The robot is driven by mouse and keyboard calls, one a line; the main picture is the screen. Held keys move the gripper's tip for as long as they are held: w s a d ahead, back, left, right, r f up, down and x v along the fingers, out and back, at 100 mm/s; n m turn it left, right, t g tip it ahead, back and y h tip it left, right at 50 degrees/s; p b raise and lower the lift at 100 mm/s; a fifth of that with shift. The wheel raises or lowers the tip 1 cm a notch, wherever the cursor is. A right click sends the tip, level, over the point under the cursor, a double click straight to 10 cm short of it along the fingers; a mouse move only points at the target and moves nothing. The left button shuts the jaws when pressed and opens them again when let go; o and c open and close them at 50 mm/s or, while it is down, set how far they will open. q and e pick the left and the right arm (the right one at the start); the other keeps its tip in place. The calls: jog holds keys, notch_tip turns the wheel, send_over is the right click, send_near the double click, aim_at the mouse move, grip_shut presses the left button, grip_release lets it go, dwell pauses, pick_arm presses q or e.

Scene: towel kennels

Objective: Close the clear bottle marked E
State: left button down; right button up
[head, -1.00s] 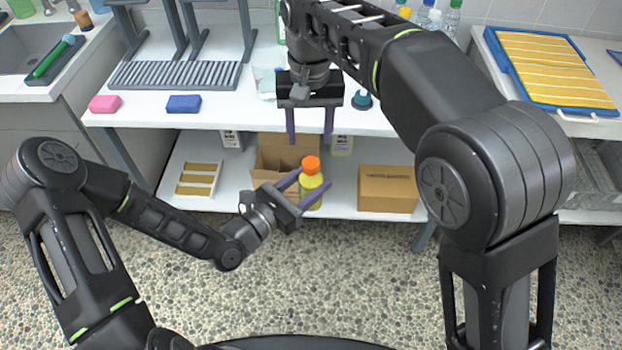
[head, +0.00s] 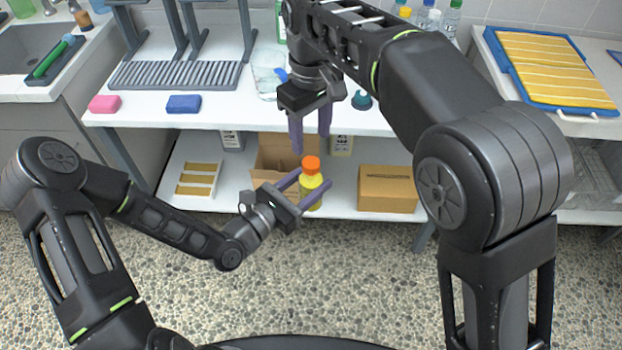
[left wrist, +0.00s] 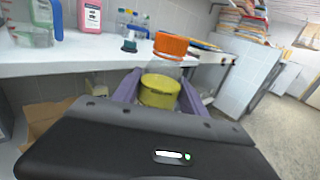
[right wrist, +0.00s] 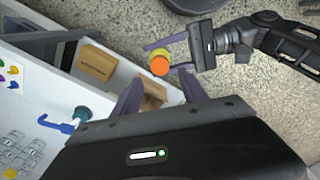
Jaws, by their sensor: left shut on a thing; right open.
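A clear bottle (head: 311,184) with yellow contents and an orange cap (head: 311,165) is held upright in front of the bench. My left gripper (head: 312,187) is shut on its body from the left. In the left wrist view the orange cap (left wrist: 171,45) sits on top of the bottle (left wrist: 159,90); whether it is tightened, I cannot tell. No letter E is legible. My right gripper (head: 310,140) is open and empty, pointing down, above and behind the cap. In the right wrist view the cap (right wrist: 160,66) lies beyond my right fingertips.
The white bench top (head: 150,122) lies behind the grippers, with pink (head: 104,104) and blue (head: 184,104) sponges and a teal stopper-like object (head: 361,100). An open cardboard box (head: 270,160) and a closed carton (head: 387,189) are on the lower shelf.

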aim_at(311, 162)
jog(key=shift+f, duration=3.55)
jog(key=shift+c, duration=0.4)
grip_shut()
jog(key=shift+o, duration=1.2)
grip_release()
jog(key=shift+r, duration=0.1)
